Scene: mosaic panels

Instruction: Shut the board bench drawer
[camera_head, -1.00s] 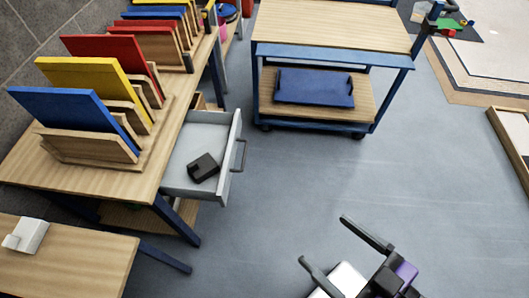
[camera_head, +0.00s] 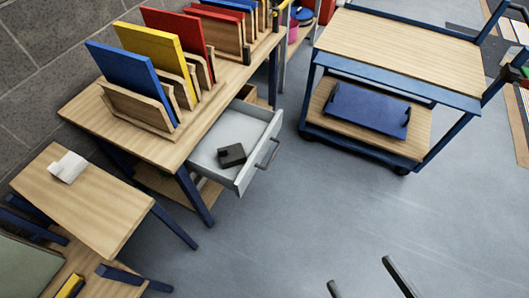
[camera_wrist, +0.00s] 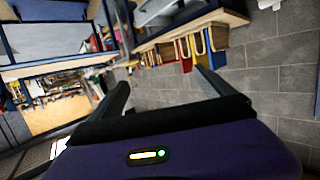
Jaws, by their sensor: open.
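The board bench (camera_head: 108,113) stands left of centre in the head view, with coloured boards in wooden racks on top. Its grey drawer (camera_head: 262,165) is pulled out to the right, with a bar handle (camera_head: 268,154) on its front. A small black block (camera_head: 231,155) lies inside the drawer. My gripper (camera_head: 364,285) shows only its two finger tips at the bottom edge, apart and empty, well away from the drawer. In the wrist view the gripper (camera_wrist: 162,92) has its fingers spread with nothing between them; the bench and boards appear tilted beyond.
A blue-framed trolley (camera_head: 398,32) with a blue tray (camera_head: 367,108) on its lower shelf stands right of the bench. A smaller wooden table (camera_head: 95,205) with a white item (camera_head: 67,167) stands at lower left. The grey floor (camera_head: 290,230) before the drawer is clear.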

